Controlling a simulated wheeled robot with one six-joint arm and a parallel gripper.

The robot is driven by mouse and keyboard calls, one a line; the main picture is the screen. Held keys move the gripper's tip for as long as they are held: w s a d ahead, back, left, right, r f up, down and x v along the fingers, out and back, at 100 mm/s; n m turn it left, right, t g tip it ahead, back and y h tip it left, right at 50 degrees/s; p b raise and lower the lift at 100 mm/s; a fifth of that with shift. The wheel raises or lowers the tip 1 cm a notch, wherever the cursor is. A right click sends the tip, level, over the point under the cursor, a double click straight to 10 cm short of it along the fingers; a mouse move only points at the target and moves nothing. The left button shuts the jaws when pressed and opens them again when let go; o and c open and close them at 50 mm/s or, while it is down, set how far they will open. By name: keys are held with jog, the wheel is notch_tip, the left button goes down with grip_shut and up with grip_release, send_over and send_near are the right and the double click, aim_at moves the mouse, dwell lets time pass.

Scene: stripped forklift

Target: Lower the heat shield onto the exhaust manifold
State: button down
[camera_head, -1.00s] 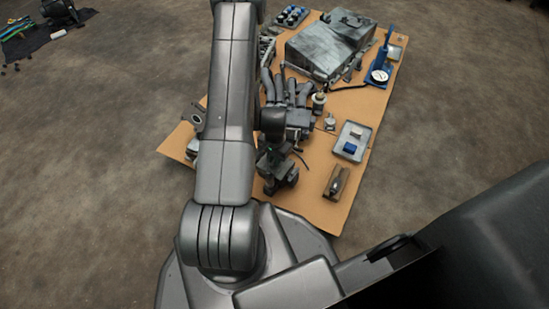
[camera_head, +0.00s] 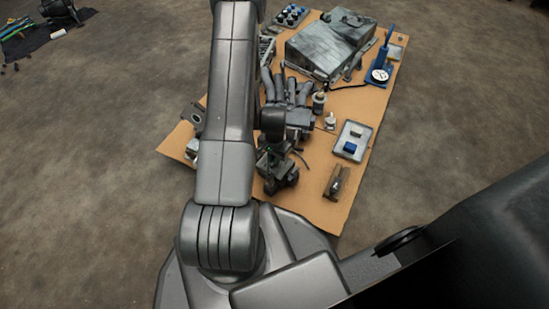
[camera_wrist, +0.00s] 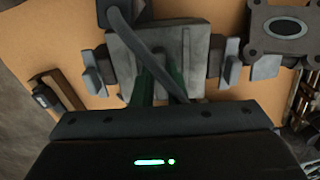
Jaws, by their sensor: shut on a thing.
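My gripper (camera_wrist: 158,88) is shut on a grey, blocky metal part in the wrist view, which I take to be the heat shield (camera_wrist: 198,55). Its dark green fingers straddle the middle of the part. A dark bent bar or hose crosses in front. Grey bracket-like pieces show on both sides. In the head view my gripper (camera_head: 274,170) is dark and partly hidden by my arm, low over the near part of the board. The exhaust manifold (camera_head: 285,92) has several curved grey pipes beyond it. I cannot tell whether the held part touches anything.
The tan board (camera_head: 325,215) carries a large grey housing (camera_head: 318,50), a blue gauge stand (camera_head: 380,75), a tray (camera_head: 362,131) with small blocks, and a brown holder (camera_head: 337,182). A flange with an oval hole (camera_wrist: 285,28) is at the wrist view's upper right.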

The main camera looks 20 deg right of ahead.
jog(key=c, duration=1.4)
grip_release()
jog(key=shift+o, duration=0.2)
notch_tip(320, 180, up, 14)
jog(key=p, duration=0.5)
jog(key=shift+f, duration=0.2)
notch_tip(320, 180, down, 14)
jog(key=b, duration=0.5)
jog(key=shift+r, duration=0.25)
